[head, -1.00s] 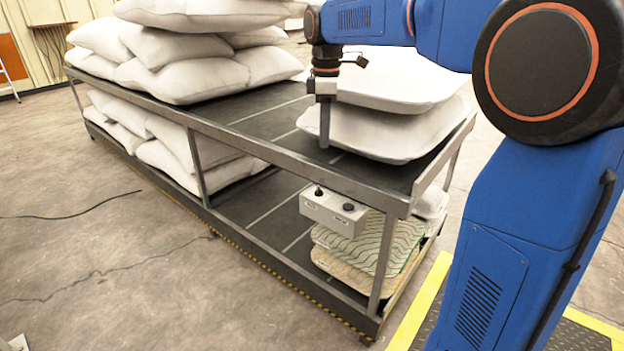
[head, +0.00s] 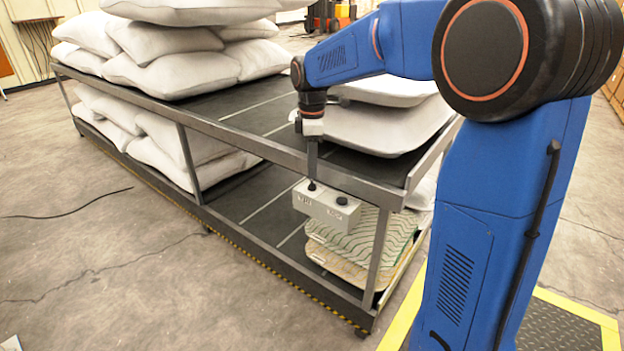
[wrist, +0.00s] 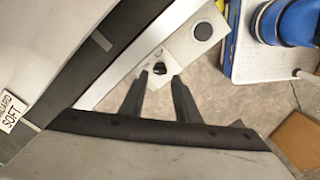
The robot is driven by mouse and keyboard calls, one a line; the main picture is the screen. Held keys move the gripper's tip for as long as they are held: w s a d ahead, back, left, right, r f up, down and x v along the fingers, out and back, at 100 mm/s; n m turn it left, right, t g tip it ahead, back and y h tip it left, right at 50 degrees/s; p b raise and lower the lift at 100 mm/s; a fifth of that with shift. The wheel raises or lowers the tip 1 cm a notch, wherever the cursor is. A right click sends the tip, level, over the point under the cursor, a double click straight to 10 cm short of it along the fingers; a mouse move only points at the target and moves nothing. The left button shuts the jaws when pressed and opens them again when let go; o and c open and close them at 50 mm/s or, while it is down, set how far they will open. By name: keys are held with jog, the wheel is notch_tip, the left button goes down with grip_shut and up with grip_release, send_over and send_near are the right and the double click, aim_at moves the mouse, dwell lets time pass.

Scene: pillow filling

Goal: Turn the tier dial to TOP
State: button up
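The pale grey control box (head: 327,207) is fixed at the front of the rack, below the upper shelf's edge. The dial, a small black knob (head: 311,187), sits on the left of its top; the writing on its front is too small to read. In the wrist view the knob (wrist: 160,68) lies just beyond and between the fingertips. My gripper (wrist: 160,79) is open, with a finger either side of the knob's line. In the head view my gripper (head: 312,178) points down right above the knob; contact cannot be told. The dial's setting cannot be read.
A round dark button (head: 342,200) is on the same box, right of the knob. The upper shelf rail (head: 350,183) runs close by my gripper. White pillows (head: 385,125) lie on the upper shelf behind it. Patterned pads (head: 350,240) lie below the box.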

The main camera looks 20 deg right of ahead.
aim_at(312, 182)
jog(key=shift+f, duration=2.5)
jog(key=shift+c, duration=0.2)
grip_shut()
